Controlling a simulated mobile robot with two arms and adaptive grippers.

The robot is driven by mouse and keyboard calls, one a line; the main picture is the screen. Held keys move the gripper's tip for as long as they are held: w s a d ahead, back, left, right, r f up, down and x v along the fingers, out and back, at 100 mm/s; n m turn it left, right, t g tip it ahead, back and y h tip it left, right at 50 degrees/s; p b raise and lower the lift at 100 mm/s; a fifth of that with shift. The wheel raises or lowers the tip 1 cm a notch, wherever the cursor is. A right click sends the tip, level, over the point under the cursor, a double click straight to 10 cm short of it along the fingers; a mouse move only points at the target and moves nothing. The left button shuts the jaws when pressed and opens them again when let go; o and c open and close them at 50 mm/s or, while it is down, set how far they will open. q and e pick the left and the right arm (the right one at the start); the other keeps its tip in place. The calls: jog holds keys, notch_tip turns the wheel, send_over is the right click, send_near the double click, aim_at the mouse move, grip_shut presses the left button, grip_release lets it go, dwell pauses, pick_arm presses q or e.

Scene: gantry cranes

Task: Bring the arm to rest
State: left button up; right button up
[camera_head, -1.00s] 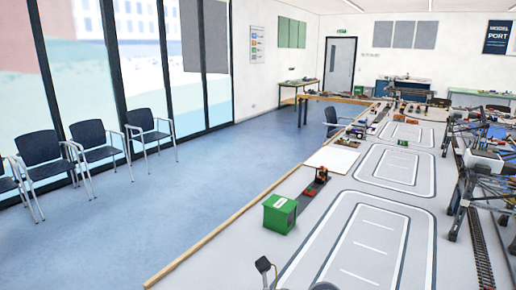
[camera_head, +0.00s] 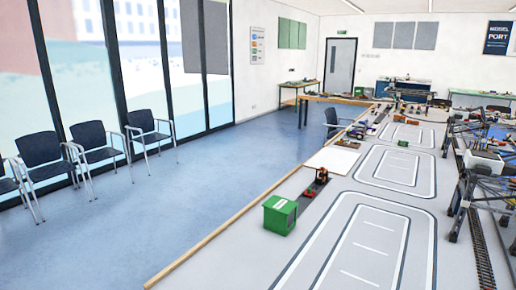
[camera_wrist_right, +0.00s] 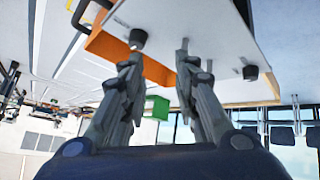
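My right gripper (camera_wrist_right: 158,62) shows in the right wrist view, its two dark grey fingers apart with nothing held between them. Behind the fingers is a pale surface with an orange edge (camera_wrist_right: 158,74), and a green box shape (camera_wrist_right: 157,107) shows between them. That view looks tilted or upside down. Neither arm nor gripper shows in the head view. My left gripper is in no view.
A long grey table (camera_head: 300,250) with white road markings runs up the right side. A green box (camera_head: 280,214) and dark crane frames (camera_head: 482,185) stand on it. Blue floor (camera_head: 170,215) lies open to the left, with several chairs (camera_head: 97,145) along the windows.

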jog(key=s+d+f+m+g, duration=0.1)
jog(key=s+f+g, duration=0.3)
jog(key=s, duration=0.7)
notch_tip(320, 180, down, 29)
jog(key=s+g+b, duration=0.2)
jog(key=b, duration=0.1)
jog(key=s+d+f+g+b, duration=0.1)
jog(key=s+d+f+b, duration=0.1)
jog(key=s+f, duration=1.5)
notch_tip(320, 180, down, 2)
jog(key=shift+s+d+f, duration=0.1)
jog(key=shift+s+d, duration=0.05)
jog(key=shift+d, duration=0.35)
